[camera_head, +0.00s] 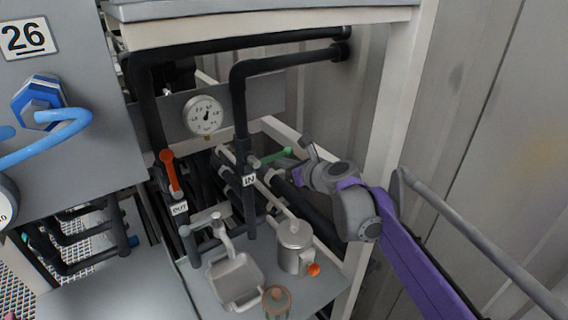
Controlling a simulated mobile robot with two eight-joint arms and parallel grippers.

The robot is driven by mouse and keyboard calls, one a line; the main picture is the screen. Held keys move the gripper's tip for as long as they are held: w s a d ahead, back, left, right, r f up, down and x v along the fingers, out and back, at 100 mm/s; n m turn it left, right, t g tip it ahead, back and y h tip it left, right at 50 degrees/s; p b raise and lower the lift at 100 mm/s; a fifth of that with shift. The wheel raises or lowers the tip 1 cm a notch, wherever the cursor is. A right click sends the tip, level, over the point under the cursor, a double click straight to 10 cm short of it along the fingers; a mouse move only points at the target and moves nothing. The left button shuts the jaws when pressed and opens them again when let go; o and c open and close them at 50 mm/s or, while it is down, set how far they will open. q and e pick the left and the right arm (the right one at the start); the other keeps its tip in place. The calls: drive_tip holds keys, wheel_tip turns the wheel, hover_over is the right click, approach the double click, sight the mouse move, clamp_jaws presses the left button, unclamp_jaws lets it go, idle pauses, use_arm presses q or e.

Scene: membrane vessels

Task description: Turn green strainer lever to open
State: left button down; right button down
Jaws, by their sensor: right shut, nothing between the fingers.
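The green lever (276,156) sticks out to the right from a black pipe beside the "IN" label (249,181). It lies nearly level, tilted slightly up to the right. My right gripper (296,168) comes in from the right on a purple arm. It is shut and empty, close to the lever's right end. Whether it touches the lever I cannot tell. Its fingertips are small and partly hidden by its own body.
A red lever (170,171) stands on the "OUT" pipe to the left. A round gauge (203,116) hangs above. A lidded metal canister (294,247) and a grey tray (236,284) stand below. A white post (398,110) rises behind my right arm.

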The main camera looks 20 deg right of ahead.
sight(283, 153)
drive_tip(key=shift+r, duration=0.25)
wheel_tip(283, 153, up, 2)
drive_tip(key=n+h+p, duration=0.1)
drive_tip(key=n+t+p, duration=0.1)
drive_tip(key=n, duration=0.1)
drive_tip(key=shift+a+r+h, duration=0.1)
drive_tip(key=shift+r+h, duration=0.15)
drive_tip(key=shift+h, duration=0.15)
drive_tip(key=s+a+r+n+t+h+p, duration=0.2)
drive_tip(key=a+r+n+t, duration=0.1)
drive_tip(key=n, duration=0.7)
drive_tip(key=shift+a+r+n+t, duration=0.3)
drive_tip(key=shift+a+r+n, duration=0.1)
drive_tip(key=shift+a+r, duration=0.55)
drive_tip(key=shift+a+f, duration=0.1)
drive_tip(key=shift+w, duration=0.15)
